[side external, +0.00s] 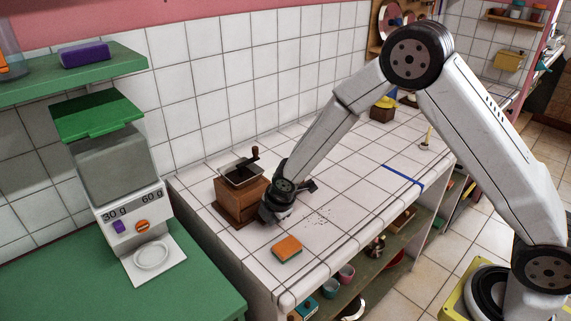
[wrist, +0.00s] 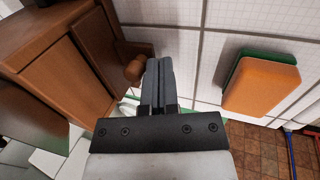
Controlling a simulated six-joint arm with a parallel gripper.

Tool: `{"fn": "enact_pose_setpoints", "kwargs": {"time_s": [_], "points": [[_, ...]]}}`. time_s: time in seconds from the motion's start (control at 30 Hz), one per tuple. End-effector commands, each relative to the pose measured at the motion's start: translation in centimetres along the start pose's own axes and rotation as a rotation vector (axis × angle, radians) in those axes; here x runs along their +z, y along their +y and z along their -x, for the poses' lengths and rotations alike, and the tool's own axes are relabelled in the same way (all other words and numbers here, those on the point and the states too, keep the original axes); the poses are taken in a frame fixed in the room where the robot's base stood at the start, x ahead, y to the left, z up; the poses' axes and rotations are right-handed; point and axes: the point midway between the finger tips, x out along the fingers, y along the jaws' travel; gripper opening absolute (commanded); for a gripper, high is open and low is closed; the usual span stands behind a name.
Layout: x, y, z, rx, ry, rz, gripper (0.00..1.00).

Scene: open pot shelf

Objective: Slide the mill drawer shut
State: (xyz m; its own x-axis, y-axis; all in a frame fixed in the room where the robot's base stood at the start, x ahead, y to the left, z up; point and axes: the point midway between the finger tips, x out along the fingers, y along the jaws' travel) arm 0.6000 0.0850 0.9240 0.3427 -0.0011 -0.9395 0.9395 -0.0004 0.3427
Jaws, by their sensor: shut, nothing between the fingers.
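The wooden mill (side external: 238,203) stands on the white tiled counter in the side view, with its crank on top. In the wrist view its brown body (wrist: 38,25) fills the left side. The drawer front (wrist: 92,45) with a round wooden knob (wrist: 134,69) faces my fingers; how far the drawer stands out is hard to tell. My gripper (wrist: 158,68) is shut and empty, its fingertips close beside the knob; whether they touch is unclear. In the side view my gripper (side external: 278,212) is low at the mill's right side and hides the drawer.
An orange and green sponge (side external: 287,249) lies on the counter in front of my gripper, also in the wrist view (wrist: 262,84). A scale with a hopper (side external: 150,250) stands at left. The counter's right part is mostly clear.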

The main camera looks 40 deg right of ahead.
Motion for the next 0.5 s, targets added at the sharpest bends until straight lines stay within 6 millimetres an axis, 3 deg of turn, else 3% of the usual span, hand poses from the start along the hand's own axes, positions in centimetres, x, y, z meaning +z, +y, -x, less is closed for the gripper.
{"fn": "enact_pose_setpoints", "kwargs": {"time_s": [0.5], "points": [[0.0,-1.3,0.5,0.0,0.0,0.002,0.0]]}}
